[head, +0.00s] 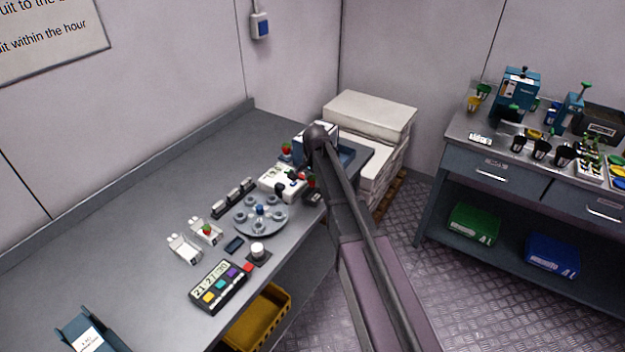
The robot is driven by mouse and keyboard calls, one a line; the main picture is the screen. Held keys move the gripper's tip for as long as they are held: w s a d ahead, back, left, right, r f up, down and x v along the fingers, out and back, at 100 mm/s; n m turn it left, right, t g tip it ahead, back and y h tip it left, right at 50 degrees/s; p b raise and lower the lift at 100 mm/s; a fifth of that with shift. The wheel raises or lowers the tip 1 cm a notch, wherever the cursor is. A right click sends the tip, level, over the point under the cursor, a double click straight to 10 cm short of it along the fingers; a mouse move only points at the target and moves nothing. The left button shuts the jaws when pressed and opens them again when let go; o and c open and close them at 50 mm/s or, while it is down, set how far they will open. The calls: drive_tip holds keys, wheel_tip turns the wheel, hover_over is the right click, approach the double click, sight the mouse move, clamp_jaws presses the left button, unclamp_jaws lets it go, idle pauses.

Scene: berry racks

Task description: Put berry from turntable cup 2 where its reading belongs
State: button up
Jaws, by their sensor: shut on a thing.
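The grey turntable (244,229) stands on the left bench, with several small round cups around a blue centre. I see no berry in its cups; cup numbers are too small to read. My gripper (301,178) is small and partly hidden by my arm, beside a white device (273,184) behind the turntable. It is shut on a red berry (311,181), close to the device. Another red berry (286,148) sits farther back. A third berry (207,229) lies in a white tray (198,223) left of the turntable. No reading is legible on the white device.
A second white tray (185,249), a dark rack (233,198) and a keypad with coloured buttons (218,287) surround the turntable. A yellow crate (258,318) is below the bench. Another bench (470,160) with tools stands right.

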drive_tip(key=shift+f+b, duration=2.3)
drive_tip(key=shift+f, duration=0.2)
drive_tip(key=o, duration=0.7)
drive_tip(key=shift+r, duration=0.1)
drive_tip(key=shift+r+p, duration=2.95)
drive_tip(key=shift+p, duration=0.1)
drive_tip(key=s+d+n, duration=0.3)
drive_tip(key=s, duration=0.6)
drive_tip(key=s+d+n+g, duration=0.1)
drive_tip(key=s+d+n, duration=0.2)
drive_tip(key=s, duration=0.6)
drive_tip(key=s+d+n+g, duration=0.1)
drive_tip(key=s+d+n, duration=0.2)
drive_tip(key=s, duration=0.5)
drive_tip(key=shift+s+d+f, duration=0.15)
drive_tip(key=shift+s+d, duration=0.05)
drive_tip(key=shift+s, duration=0.2)
